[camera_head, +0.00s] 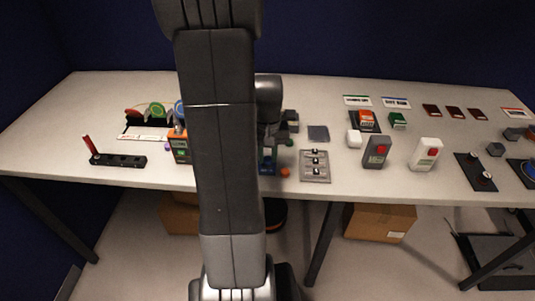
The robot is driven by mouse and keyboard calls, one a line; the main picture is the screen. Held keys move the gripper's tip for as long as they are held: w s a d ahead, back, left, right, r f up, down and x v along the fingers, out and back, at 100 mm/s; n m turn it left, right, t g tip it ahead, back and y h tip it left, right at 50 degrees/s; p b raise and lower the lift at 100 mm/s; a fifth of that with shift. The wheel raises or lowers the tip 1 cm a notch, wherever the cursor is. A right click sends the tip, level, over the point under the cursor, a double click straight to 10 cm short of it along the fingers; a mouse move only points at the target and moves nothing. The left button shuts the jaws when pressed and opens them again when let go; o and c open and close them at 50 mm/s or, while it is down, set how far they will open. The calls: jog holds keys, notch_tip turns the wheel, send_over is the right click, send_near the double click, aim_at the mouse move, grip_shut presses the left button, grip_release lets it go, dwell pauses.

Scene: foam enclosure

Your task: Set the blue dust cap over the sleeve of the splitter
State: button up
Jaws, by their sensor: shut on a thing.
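My arm stands upright across the middle of the head view and hides much of the work area. My gripper (268,150) points down just right of the arm, over the front part of the table, and is partly hidden. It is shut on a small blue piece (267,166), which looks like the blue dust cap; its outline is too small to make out. I cannot pick out the splitter or its sleeve for certain; they may be behind the arm. Whether the cap touches anything below it, I cannot tell.
A small orange piece (284,172) and a green one (289,142) lie close to the gripper. A grey panel (315,178) stands to the right, an orange-fronted box (179,151) to the left. The white table (350,188) has a clear front strip.

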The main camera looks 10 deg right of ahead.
jog(key=shift+f, duration=0.25)
jog(key=o, duration=1)
notch_tip(320, 180, up, 14)
jog(key=shift+f, duration=0.1)
notch_tip(320, 180, down, 14)
jog(key=shift+r, duration=0.35)
dwell(0.5)
